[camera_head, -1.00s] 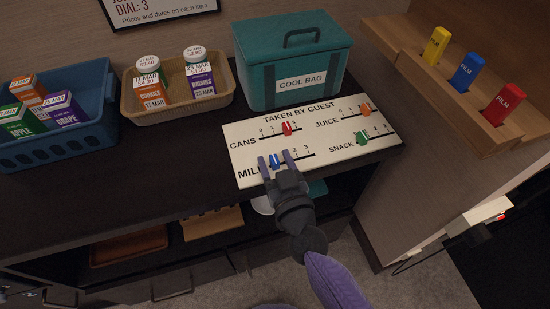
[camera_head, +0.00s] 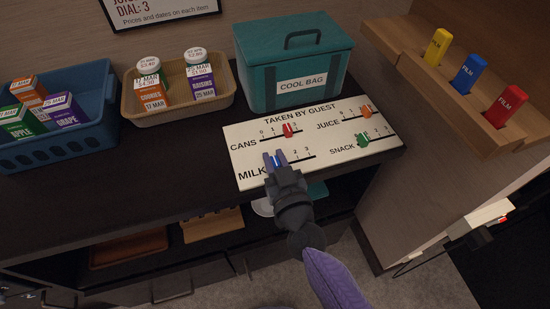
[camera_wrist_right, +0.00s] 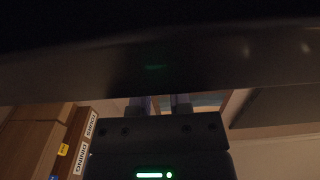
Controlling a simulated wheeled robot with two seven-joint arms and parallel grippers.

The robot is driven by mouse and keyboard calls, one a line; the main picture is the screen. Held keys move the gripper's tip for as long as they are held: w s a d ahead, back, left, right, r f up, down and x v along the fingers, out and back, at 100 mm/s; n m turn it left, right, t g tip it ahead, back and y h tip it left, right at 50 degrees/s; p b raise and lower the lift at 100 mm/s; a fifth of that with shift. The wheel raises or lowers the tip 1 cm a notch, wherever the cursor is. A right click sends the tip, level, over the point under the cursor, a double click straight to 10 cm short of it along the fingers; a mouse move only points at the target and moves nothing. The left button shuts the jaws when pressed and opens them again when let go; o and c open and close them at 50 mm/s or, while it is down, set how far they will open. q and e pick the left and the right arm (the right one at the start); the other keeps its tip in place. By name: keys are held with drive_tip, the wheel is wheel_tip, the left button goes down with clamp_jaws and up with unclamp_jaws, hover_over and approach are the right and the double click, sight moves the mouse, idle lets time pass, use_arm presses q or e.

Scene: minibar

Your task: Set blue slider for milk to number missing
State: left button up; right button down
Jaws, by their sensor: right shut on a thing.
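The white board (camera_head: 372,122) headed "TAKEN BY GUEST" lies on the dark counter and has sliders for CANS, JUICE, MILK and SNACK. My right gripper (camera_head: 275,159) is over the MILK row, shut on the blue slider (camera_head: 276,162), which shows only as a bit of blue between the fingers. The slider stands left of the printed 2 and 3; the lower numbers are hidden by the gripper. The right wrist view shows my finger bases (camera_wrist_right: 160,105) under a dark edge, with no slider visible. My left gripper is not in view.
The red CANS slider (camera_head: 288,130) is just behind my gripper. The orange JUICE slider (camera_head: 366,112) and green SNACK slider (camera_head: 363,140) are to the right. A teal cool bag (camera_head: 335,62), tan basket (camera_head: 213,106) and blue basket (camera_head: 88,132) stand behind and left.

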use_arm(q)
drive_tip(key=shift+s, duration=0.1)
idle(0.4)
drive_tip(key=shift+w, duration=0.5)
